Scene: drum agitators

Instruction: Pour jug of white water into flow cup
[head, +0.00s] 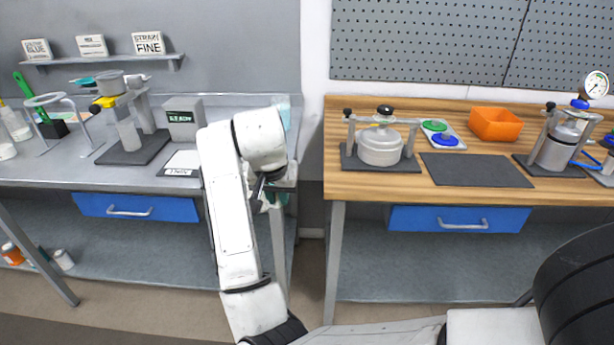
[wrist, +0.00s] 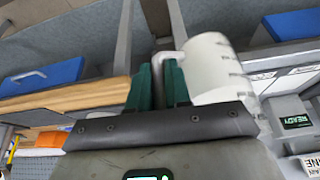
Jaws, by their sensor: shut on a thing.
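My gripper (wrist: 158,82) has dark green fingers shut on the handle of a white jug (wrist: 212,66) in the wrist view. The jug is to the right of the fingers, with marks along its side. Its contents cannot be seen. In the head view my gripper (head: 264,186) is at the right end of the grey bench, mostly behind my arm, and the jug is largely hidden there. A grey cup (head: 111,84) on a stand with a dark base is at the left of that bench, apart from my gripper; it looks like the flow cup.
A box marked READY (head: 185,119) and a white pad (head: 182,161) lie between the stand and my arm. A ring stand (head: 45,102) is at far left. A wooden bench (head: 395,187) with a metal pot (head: 380,146) is on the right, across a gap.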

